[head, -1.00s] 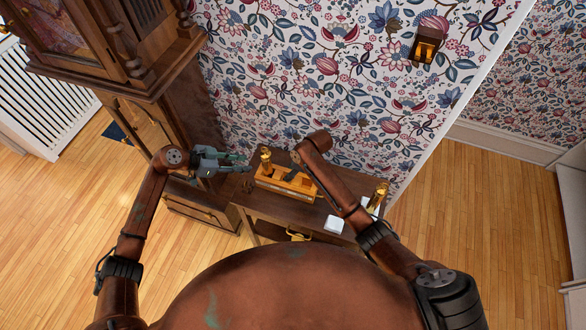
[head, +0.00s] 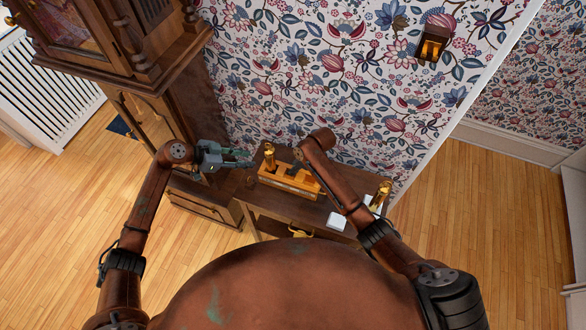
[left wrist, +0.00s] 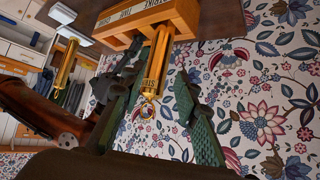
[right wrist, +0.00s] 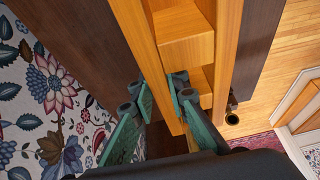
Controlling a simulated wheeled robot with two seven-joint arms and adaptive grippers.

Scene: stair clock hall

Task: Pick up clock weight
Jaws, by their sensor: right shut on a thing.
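One brass clock weight (head: 269,157) stands upright at the left end of a wooden rack (head: 277,183) on the side table. A second brass weight (head: 383,190) stands at the table's right end. My left gripper (head: 252,158) is open just left of the first weight. My right gripper (right wrist: 165,92) is shut on the rack's wooden side wall (right wrist: 160,70). In the head view my right arm hides part of the rack and most of that gripper.
The tall clock case (head: 165,120) stands close to the left arm. A white block or card (head: 337,221) lies at the table's front edge. The patterned wall (head: 330,90) is directly behind the table. A lantern (head: 432,48) hangs on it. Wooden floor (head: 500,230) is open to the right.

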